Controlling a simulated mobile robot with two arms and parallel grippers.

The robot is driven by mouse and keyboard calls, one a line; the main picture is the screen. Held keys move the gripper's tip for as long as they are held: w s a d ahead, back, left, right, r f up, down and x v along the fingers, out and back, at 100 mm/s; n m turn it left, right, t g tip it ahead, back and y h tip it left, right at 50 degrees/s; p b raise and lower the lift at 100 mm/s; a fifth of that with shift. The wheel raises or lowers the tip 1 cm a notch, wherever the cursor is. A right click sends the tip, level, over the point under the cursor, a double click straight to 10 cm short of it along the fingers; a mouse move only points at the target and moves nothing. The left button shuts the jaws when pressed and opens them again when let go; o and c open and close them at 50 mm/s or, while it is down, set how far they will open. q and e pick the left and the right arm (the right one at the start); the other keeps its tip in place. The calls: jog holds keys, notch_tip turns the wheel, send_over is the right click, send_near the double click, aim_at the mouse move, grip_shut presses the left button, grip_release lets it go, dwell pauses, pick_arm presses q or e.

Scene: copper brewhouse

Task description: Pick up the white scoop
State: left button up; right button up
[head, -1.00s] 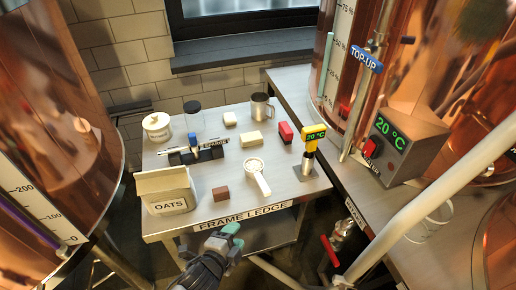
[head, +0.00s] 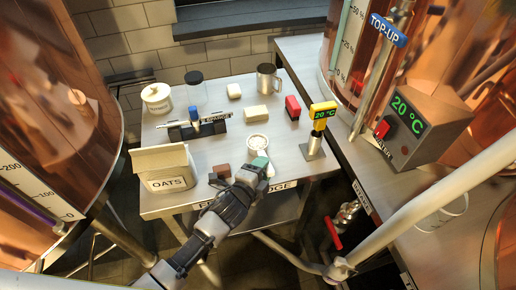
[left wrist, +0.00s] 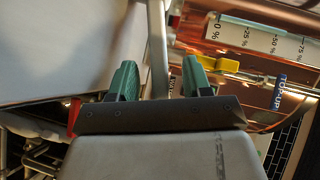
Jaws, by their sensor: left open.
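The white scoop (head: 257,142) lies on the steel ledge table (head: 160,203), its round bowl toward the back. Its handle points to the front and is partly hidden by my left gripper. My left gripper (head: 258,166) reaches in from the front, over the table's front edge, with its green fingertips at the handle. I cannot tell whether they touch it. In the left wrist view the two green fingers (left wrist: 160,80) stand apart; I cannot make out the scoop there. My right gripper is not in view.
Beside my left gripper is a brown block (head: 222,172), with the OATS box (head: 165,170) further left. A yellow-topped thermometer (head: 318,130) stands to the right.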

pick_arm(q)
jog(key=x, duration=0.2)
jog(key=shift+w+d+f, duration=0.1)
jog(key=shift+w+d, duration=0.05)
jog(key=shift+w, duration=0.1)
grip_shut()
